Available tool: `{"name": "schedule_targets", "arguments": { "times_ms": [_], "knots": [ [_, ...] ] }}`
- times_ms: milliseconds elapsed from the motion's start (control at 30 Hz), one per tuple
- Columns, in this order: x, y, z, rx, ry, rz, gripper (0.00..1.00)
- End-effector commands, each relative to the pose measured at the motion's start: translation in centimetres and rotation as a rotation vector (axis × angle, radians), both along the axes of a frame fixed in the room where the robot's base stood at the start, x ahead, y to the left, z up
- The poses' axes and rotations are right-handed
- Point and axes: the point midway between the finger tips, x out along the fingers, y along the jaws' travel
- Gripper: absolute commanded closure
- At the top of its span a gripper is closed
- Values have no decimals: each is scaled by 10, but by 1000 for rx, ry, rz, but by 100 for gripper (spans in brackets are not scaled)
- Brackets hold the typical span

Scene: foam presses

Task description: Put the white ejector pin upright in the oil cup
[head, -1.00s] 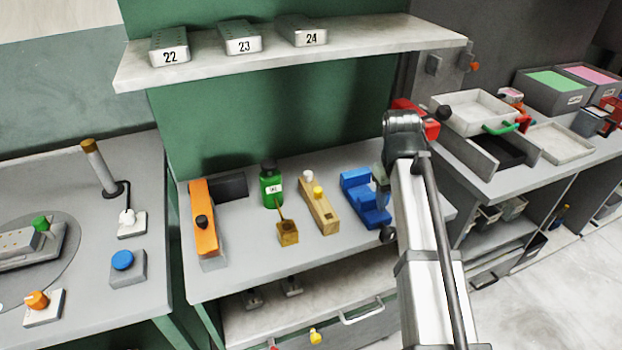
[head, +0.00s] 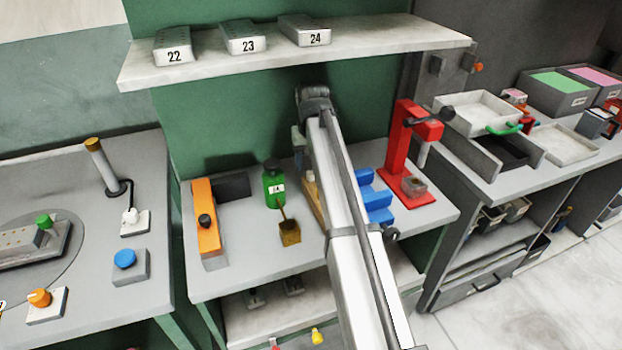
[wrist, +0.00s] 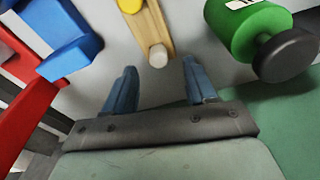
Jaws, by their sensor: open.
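The white ejector pin (wrist: 158,56) stands in one end of a wooden block (wrist: 154,28), seen from above in the wrist view. A yellow pin (wrist: 131,5) is in the same block. My gripper (wrist: 159,67) is open, its two blue fingers apart, with the white pin's top showing between and just beyond the tips. The pin is not held.
A green bottle (head: 273,188) stands close to the block, behind the cup. An orange fixture (head: 205,215) is at left. A blue fixture (head: 376,205) and a red press (head: 408,150) are at right. A shelf (head: 300,58) overhangs the back. Bench is clear in front of the cup.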

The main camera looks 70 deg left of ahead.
Motion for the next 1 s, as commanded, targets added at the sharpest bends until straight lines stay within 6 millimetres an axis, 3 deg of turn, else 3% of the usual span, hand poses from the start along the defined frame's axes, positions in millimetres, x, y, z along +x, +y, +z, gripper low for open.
{"name": "schedule_targets", "arguments": {
  "times_ms": [300, 567, 1000],
  "knots": [
    [4, 5, -40, 0, 0, 0, 44],
    [4, 6, -43, 1, 1, 0, 44],
    [4, 6, -43, 1, 1, 0, 84]
  ]
}}
